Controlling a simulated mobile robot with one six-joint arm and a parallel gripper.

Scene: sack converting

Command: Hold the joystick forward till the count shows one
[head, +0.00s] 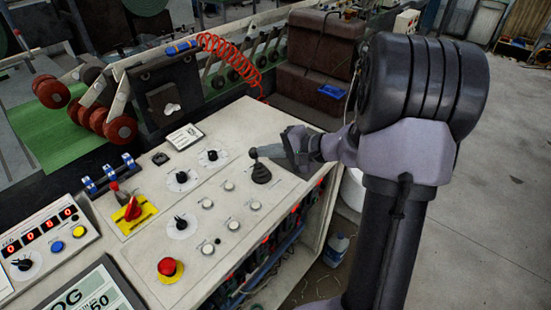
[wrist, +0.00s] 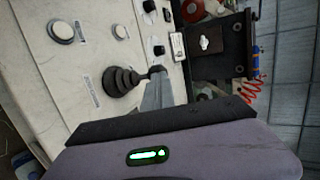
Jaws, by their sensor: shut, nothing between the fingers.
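The joystick (head: 261,174) has a black ribbed boot and stands near the right side of the sloped white console. In the wrist view, its boot (wrist: 122,80) is left of the fingers and its knob is at the fingertips. My gripper (head: 266,151) is shut and empty, with its fingertips at the top of the joystick. They look to be touching it or very close; I cannot tell which. In the wrist view, my gripper (wrist: 156,82) shows as grey fingers. The counter (head: 40,231) at the far left shows red digits that look like zeros.
The console (head: 140,237) carries several knobs and white buttons, a red emergency stop (head: 168,268), and a red switch on a yellow plate (head: 134,214). A coiled red hose (head: 232,52) hangs behind it. Bare floor (head: 488,190) lies to the right.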

